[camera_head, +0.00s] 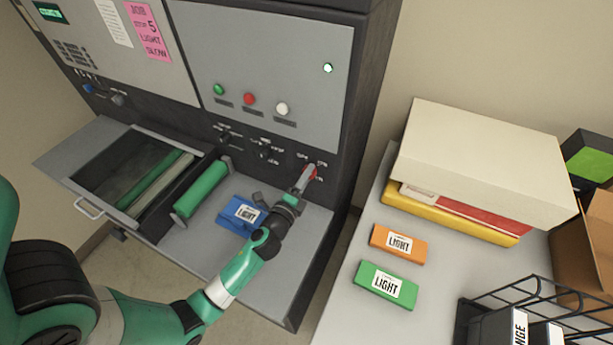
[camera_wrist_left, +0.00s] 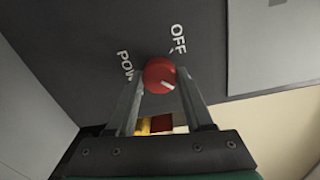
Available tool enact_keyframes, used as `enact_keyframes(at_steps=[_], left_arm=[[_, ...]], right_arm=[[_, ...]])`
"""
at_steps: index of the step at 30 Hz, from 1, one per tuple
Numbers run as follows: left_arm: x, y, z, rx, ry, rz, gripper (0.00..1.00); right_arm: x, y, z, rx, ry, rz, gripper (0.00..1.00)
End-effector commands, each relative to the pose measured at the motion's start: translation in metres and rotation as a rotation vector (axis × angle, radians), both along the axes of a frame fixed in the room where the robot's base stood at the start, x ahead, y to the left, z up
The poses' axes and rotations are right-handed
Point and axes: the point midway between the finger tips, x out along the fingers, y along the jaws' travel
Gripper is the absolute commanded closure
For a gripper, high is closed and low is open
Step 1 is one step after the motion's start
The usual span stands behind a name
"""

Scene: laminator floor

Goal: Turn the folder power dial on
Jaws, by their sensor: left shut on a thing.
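The red power dial (camera_head: 309,173) sits at the right end of the machine's dark control strip. In the left wrist view the dial (camera_wrist_left: 159,74) is round, with a short white mark at its lower right. White "OFF" lettering stands above it, and partly covered lettering starting "POW" stands to its left. My left gripper (camera_head: 304,181) reaches up to the dial from the front. In the left wrist view its two fingers (camera_wrist_left: 161,84) are shut on the dial, one on each side. My right gripper is in neither view.
Other small dark knobs (camera_head: 264,152) line the strip to the left. Green, red and white buttons (camera_head: 249,99) sit above. A blue "LIGHT" packet (camera_head: 234,215) lies on the machine shelf below my arm. A side table holds orange (camera_head: 383,240) and green (camera_head: 366,284) packets.

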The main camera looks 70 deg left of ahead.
Motion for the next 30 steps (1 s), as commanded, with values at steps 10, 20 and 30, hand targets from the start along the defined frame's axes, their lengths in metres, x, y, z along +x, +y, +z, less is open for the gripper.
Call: enact_keyframes(at_steps=[10,20,30], left_arm=[[0.000,0.000,0.001,0.003,0.001,0.000,0.30],[0.000,0.000,0.000,0.001,0.001,0.000,0.18],[-0.039,-0.035,-0.001,0.000,0.002,-0.004,0.18]], right_arm=[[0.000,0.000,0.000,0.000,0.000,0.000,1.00],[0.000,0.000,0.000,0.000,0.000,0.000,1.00],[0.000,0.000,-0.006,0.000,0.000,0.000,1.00]])
